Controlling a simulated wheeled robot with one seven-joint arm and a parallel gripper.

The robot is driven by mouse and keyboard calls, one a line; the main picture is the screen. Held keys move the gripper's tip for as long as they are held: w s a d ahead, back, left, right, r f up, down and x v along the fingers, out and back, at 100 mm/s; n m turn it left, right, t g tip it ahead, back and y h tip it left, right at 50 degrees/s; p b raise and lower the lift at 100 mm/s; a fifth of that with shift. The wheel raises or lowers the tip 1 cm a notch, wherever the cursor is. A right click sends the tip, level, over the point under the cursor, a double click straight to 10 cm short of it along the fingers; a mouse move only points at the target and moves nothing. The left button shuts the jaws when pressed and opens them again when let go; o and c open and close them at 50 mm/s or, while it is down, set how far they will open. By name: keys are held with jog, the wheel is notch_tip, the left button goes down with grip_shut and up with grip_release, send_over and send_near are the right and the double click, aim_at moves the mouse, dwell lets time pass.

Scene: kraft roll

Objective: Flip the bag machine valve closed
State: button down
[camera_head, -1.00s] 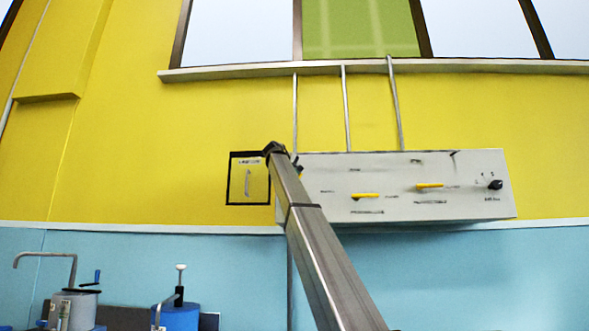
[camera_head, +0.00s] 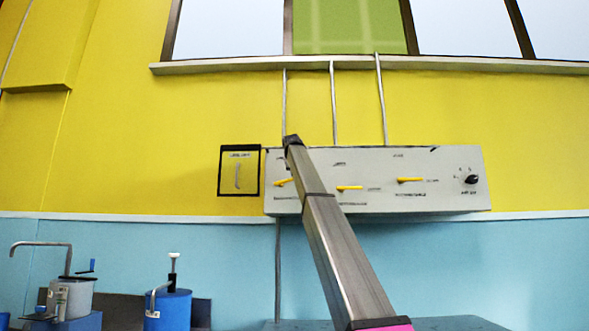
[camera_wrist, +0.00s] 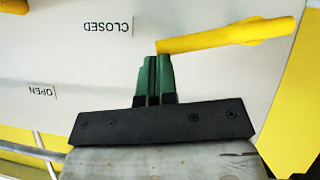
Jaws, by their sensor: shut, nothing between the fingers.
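A pale grey panel (camera_head: 450,200) on the yellow wall carries three yellow levers. The left lever (camera_head: 283,181) is partly beside my arm; the middle lever (camera_head: 350,188) and right lever (camera_head: 410,180) lie nearly level. In the wrist view, a yellow lever (camera_wrist: 225,36) points left from its pivot, near upside-down printed labels CLOSED (camera_wrist: 108,25) and OPEN (camera_wrist: 41,92). My gripper (camera_wrist: 155,58) has green fingers, shut and empty, with their tips close by the lever's free end. I cannot tell if they touch. In the head view the fingers are not clear at the arm's end.
A black knob (camera_head: 471,179) sits at the panel's right end. A black-framed box (camera_head: 239,170) with a handle is left of the panel. Pipes (camera_head: 333,105) rise above it to a ledge (camera_head: 370,64). A blue container (camera_head: 172,308) and a grey pot (camera_head: 72,298) stand lower left.

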jog(key=shift+d+f+m+y, duration=0.15)
jog(key=shift+d+f+y, duration=0.1)
jog(key=shift+f, duration=0.3)
jog(key=shift+d+f+m+y, duration=0.15)
jog(key=shift+d+f+y, duration=0.1)
jog(key=shift+f, duration=0.45)
jog(key=w+d+r+v, duration=0.1)
jog(key=r+v, duration=0.1)
jog(key=v, duration=1.1)
jog(key=shift+w+a+r, duration=0.2)
jog(key=shift+w+r, duration=0.05)
jog(key=shift+w, duration=0.05)
